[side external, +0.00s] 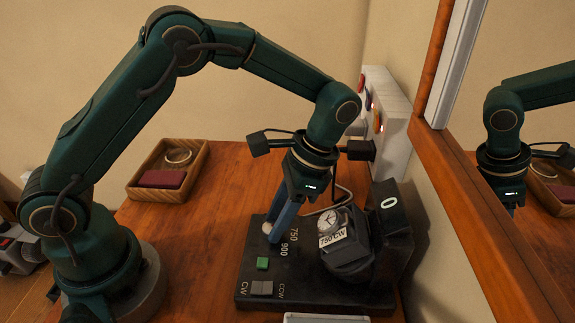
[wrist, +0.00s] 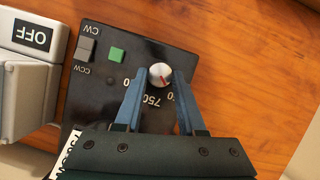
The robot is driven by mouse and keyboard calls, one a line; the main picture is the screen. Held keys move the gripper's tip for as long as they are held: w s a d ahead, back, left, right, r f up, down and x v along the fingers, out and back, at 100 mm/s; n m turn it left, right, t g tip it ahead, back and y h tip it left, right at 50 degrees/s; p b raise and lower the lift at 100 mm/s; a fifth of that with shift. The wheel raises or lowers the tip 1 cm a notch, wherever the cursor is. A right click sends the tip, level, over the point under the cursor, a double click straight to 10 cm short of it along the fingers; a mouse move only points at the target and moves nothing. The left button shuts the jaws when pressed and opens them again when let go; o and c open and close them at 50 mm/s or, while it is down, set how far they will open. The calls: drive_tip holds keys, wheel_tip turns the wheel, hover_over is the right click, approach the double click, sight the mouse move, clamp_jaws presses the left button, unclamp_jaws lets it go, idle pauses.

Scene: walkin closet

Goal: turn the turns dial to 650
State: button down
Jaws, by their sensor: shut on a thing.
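The turns dial (wrist: 160,74) is a small silver-white knob with a red pointer mark on the black base panel (wrist: 190,62). In the side view the dial (side external: 267,228) shows beside the printed 750 and 900. My gripper (wrist: 160,73) is shut on the dial, one blue finger on each side of it. It comes down from above in the side view (side external: 270,235). In the wrist view the red mark slants toward the lower right, near the printed 750. The fingers hide part of the scale, so I cannot read the exact setting.
A green button (side external: 263,264) and a grey CW/CCW switch (side external: 261,287) sit on the panel. A wooden tray (side external: 133,190) lies behind; a mirror stands right.

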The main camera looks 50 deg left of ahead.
drive_tip(key=c, duration=0.5)
unclamp_jaws()
drive_tip(key=shift+v, duration=2.6)
drive_tip(key=s+a+r+n+t+h, duration=0.1)
drive_tip(key=s+a+r+t, duration=0.1)
drive_tip(key=r, duration=0.3)
drive_tip(key=s+a+r+n+t+h, duration=0.1)
drive_tip(key=s+a+r+t, duration=0.15)
drive_tip(key=r, duration=0.35)
drive_tip(key=s+a+f+n+t, duration=0.1)
drive_tip(key=s+f+n+t, duration=0.3)
drive_tip(key=s+t, duration=0.1)
drive_tip(key=shift+s+a, duration=0.2)
drive_tip(key=shift+s, duration=0.6)
